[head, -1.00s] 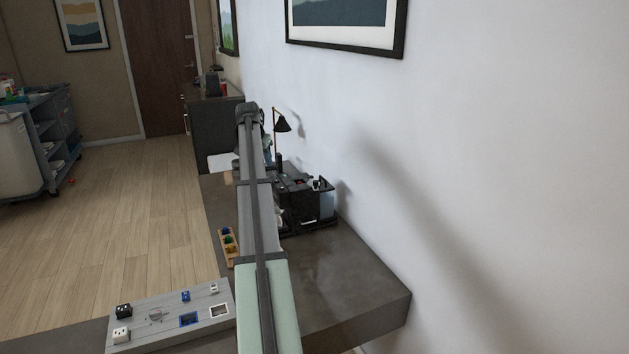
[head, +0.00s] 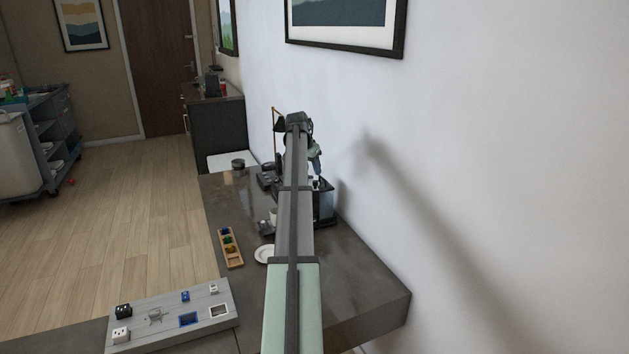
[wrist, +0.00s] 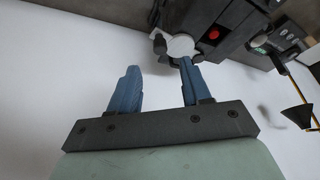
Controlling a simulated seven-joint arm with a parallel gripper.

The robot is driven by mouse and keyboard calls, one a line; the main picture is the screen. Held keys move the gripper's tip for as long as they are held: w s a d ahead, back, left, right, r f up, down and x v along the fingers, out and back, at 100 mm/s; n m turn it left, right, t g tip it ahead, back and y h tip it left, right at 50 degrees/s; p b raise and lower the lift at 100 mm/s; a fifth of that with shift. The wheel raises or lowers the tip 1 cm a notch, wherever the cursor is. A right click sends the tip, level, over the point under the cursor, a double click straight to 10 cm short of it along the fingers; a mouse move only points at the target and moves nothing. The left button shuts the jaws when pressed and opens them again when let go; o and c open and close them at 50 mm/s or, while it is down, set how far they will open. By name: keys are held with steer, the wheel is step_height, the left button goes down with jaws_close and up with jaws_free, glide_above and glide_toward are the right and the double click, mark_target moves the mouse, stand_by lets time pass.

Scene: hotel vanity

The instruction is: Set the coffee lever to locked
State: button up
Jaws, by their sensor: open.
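The dark coffee machine (wrist: 228,30) shows at the top of the wrist view with a red button (wrist: 214,34) on it. In the head view it (head: 325,205) stands on the counter, mostly hidden behind my arm. A pale round disc (wrist: 181,46) with a small black knob (wrist: 160,43) beside it sticks out at the machine's edge. I cannot tell for sure which part is the coffee lever, nor its setting. My gripper (wrist: 160,68) is open and empty. Its right blue finger reaches up to just below the disc; contact is unclear. The left finger is apart, over the pale wall.
A black lamp (wrist: 299,114) and a device with a green display (wrist: 282,36) are at the right of the wrist view. On the counter are a wooden tray (head: 236,263), a white plate (head: 264,254) and a grey board (head: 150,318). The wall is close on the right.

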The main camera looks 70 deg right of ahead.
mark_target(314, 182)
steer(key=x, duration=0.6)
steer(key=shift+d+f, duration=0.15)
steer(key=shift+f, duration=0.2)
steer(key=shift+c, duration=0.4)
jaws_close()
